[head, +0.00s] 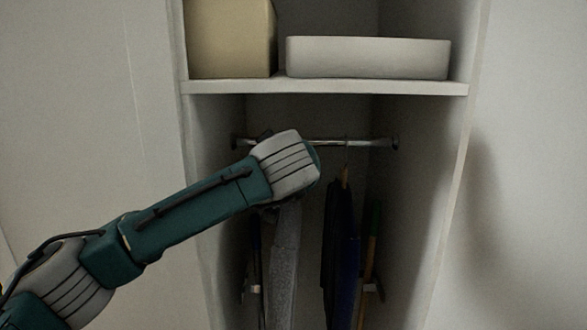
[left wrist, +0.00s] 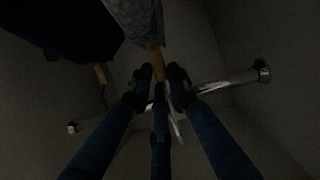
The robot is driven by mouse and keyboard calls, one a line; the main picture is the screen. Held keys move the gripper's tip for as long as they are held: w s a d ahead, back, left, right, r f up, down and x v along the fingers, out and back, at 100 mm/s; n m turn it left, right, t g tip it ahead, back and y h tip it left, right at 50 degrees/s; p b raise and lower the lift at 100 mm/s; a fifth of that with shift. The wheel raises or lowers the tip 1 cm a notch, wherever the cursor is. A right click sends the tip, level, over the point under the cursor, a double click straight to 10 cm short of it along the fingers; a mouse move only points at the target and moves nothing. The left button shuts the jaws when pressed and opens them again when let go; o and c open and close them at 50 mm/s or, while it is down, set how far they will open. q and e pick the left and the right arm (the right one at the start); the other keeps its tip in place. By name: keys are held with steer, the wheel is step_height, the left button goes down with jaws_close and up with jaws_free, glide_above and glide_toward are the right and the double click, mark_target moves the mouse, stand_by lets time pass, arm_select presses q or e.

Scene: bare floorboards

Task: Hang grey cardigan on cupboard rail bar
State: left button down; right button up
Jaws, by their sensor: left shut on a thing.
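The grey cardigan (head: 285,260) hangs down inside the cupboard below my left wrist; a part of it shows at the top of the left wrist view (left wrist: 140,18). My left gripper (left wrist: 161,76) is shut on the wooden neck of the cardigan's hanger (left wrist: 154,58). In the head view my wrist mostly hides the gripper and the hanger. The metal rail bar (head: 352,142) runs across the cupboard under the shelf. It crosses behind my fingers in the left wrist view (left wrist: 230,82). I cannot tell whether the hanger's hook rests on the rail. My right gripper is not in view.
A dark garment (head: 340,245) hangs from the rail to the right of the cardigan. The shelf (head: 330,88) above holds a beige box (head: 230,38) and a white bin (head: 368,58). Side walls close in the space. Some rail to the right is free.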

arm_select(q)
steer(key=shift+w+r+p, duration=0.2)
steer(key=shift+w+p, duration=0.9)
steer(key=shift+w, duration=0.6)
steer(key=w+p, duration=0.3)
steer(key=shift+w, duration=0.4)
steer(key=shift+f+b, duration=1.3)
steer(key=shift+b, duration=0.05)
